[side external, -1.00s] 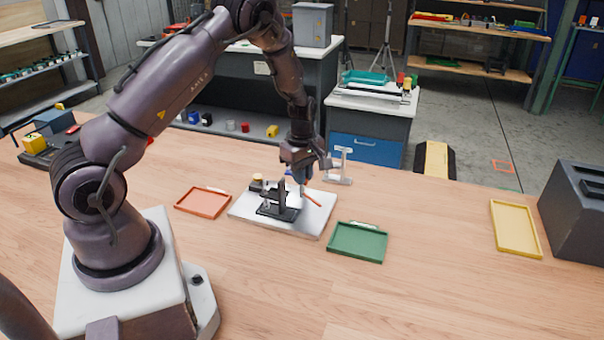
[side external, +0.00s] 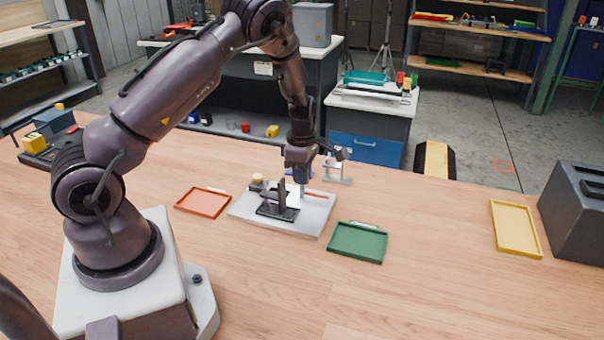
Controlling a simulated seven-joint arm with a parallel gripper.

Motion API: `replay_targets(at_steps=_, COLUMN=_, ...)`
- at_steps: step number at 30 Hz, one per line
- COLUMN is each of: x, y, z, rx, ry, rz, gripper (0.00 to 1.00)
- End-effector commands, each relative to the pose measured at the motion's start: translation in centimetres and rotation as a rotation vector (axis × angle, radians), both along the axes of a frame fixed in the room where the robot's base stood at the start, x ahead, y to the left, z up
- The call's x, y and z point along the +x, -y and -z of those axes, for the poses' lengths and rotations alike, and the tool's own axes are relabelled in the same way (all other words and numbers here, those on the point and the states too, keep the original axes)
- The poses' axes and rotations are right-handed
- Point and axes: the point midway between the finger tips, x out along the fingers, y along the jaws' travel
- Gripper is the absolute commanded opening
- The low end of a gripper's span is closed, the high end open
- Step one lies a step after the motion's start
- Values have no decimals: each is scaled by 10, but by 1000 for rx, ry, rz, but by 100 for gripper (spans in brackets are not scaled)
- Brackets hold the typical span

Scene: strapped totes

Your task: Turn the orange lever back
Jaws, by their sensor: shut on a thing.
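The orange lever (side external: 316,195) is a thin bar on the right back part of a pale grey plate (side external: 309,222) on the wooden table. It lies nearly level across the picture. My gripper (side external: 302,192) points down at the lever's left end and is shut on it. The fingertips are small here, and the exact grip is hard to see. A black fixture (side external: 278,208) with an upright part stands on the plate, left of my gripper.
A yellow-topped piece (side external: 257,178) is at the plate's back left corner. An orange tray (side external: 203,203) lies left of the plate, a green tray (side external: 357,243) right. A pale stand (side external: 338,170) is behind. A yellow tray (side external: 516,230) and grey box (side external: 578,212) are far right.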

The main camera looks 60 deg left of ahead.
Motion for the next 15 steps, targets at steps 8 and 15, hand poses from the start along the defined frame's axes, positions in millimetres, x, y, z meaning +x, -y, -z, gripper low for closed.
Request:
replay_targets(at_steps=8, x=0, y=0, z=-1, rx=-2, ry=1, rz=-7, gripper=0)
replay_targets(at_steps=15, x=0, y=0, z=-1, rx=-1, ry=1, rz=-6, gripper=36)
